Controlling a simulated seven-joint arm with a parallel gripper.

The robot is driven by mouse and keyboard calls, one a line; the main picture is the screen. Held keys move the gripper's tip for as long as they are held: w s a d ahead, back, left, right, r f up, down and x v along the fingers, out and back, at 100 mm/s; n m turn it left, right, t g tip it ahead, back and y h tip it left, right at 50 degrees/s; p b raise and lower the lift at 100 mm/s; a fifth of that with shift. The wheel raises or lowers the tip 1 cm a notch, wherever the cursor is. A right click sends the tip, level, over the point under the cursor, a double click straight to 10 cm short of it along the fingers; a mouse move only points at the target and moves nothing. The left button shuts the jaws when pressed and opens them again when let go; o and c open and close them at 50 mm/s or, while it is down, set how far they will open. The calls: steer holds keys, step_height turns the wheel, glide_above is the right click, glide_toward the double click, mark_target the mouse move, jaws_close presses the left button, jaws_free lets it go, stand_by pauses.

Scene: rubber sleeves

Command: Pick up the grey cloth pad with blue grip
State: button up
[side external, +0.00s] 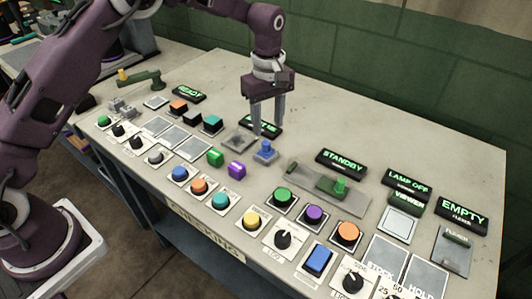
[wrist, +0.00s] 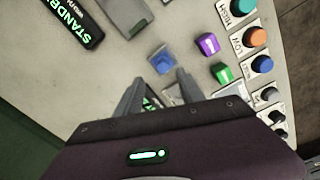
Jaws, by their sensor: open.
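A small pad with a blue grip (side external: 265,151) rests on the light grey table in the side external view. It also shows in the wrist view as a blue block (wrist: 161,59) just beyond my fingertips. Its base looks grey-blue, and its cloth texture is too small to tell. My gripper (side external: 267,129) is open, pointing down above and slightly behind the pad. In the wrist view my gripper (wrist: 159,77) has its two fingers apart with nothing between the tips. The pad appears apart from both fingers.
A flat grey plate (side external: 240,142) lies left of the pad. A green cube (side external: 215,157) and a purple cube (side external: 237,169) stand in front. A grey rail with a green handle (side external: 332,186) lies right. Rows of buttons and knobs line the front edge.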

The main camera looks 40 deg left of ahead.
mark_target(266, 143)
steer(key=f, duration=0.7)
steer(key=shift+s+f, duration=0.1)
steer(key=shift+s, duration=0.25)
jaws_close()
